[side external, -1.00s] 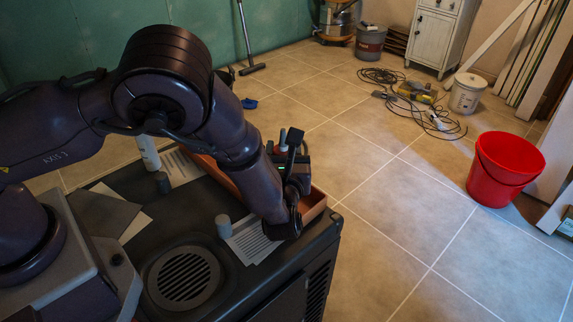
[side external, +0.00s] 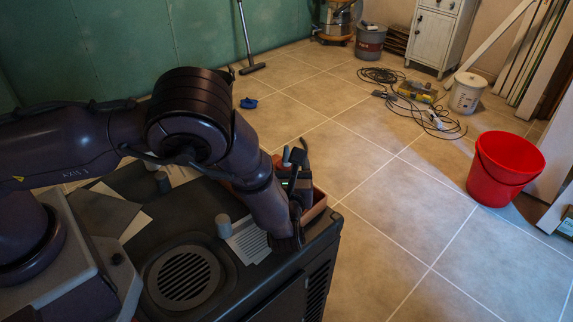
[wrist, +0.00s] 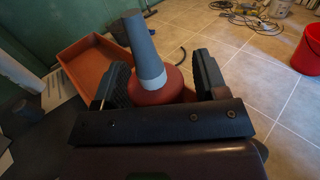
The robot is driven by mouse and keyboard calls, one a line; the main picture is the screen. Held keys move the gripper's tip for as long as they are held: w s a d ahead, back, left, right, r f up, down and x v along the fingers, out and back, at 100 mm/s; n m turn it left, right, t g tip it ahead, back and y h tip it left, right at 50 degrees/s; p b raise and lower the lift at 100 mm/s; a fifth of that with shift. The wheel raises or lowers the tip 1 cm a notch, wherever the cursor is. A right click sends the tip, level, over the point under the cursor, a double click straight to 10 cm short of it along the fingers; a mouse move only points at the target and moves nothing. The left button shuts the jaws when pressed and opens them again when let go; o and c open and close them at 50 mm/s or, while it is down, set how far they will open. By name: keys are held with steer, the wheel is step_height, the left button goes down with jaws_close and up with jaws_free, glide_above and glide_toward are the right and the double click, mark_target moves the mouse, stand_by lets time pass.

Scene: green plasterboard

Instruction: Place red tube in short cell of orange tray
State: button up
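The red tube (wrist: 155,88) has a red lower body, a pale band and a blue-grey top; it leans to the left in the wrist view. My gripper (wrist: 163,80) has one finger on each side of the red body and appears shut on it. In the side external view the tube's top (side external: 286,155) stands up beside my gripper (side external: 300,185), partly hidden by my arm. The orange tray (wrist: 92,62) lies beyond the gripper in the wrist view, partly covered by the tube and fingers. Its right end (side external: 320,205) shows in the side external view. The short cell cannot be clearly made out.
A grey cylinder (side external: 223,226) stands by printed sheets (side external: 249,240) on the dark worktop, near a round grille (side external: 184,277). Another grey cylinder (side external: 163,182) stands farther back. A white bottle (wrist: 18,72) is left of the tray. A red bucket (side external: 505,168) stands on the floor.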

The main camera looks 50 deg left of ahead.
steer(key=shift+r, duration=0.1)
steer(key=shift+s+d, duration=0.15)
steer(key=shift+d, duration=0.1)
steer(key=v, duration=1.1)
steer(key=s+a+r+n+g+h, duration=0.2)
steer(key=s+a+r+n+g, duration=0.1)
steer(key=a+r+n+g, duration=0.4)
steer(key=s+a+r+n+g+h, duration=0.2)
steer(key=a+r+n+g, duration=0.35)
steer(key=r+n, duration=0.3)
steer(key=s+a+r+n+t+h, duration=0.3)
steer(key=s+r+n+t+h, duration=0.3)
steer(key=s+r+n+h, duration=0.3)
steer(key=s+r+n, duration=0.2)
steer(key=s, duration=0.1)
steer(key=shift+s+r, duration=0.15)
steer(key=shift+r, duration=0.1)
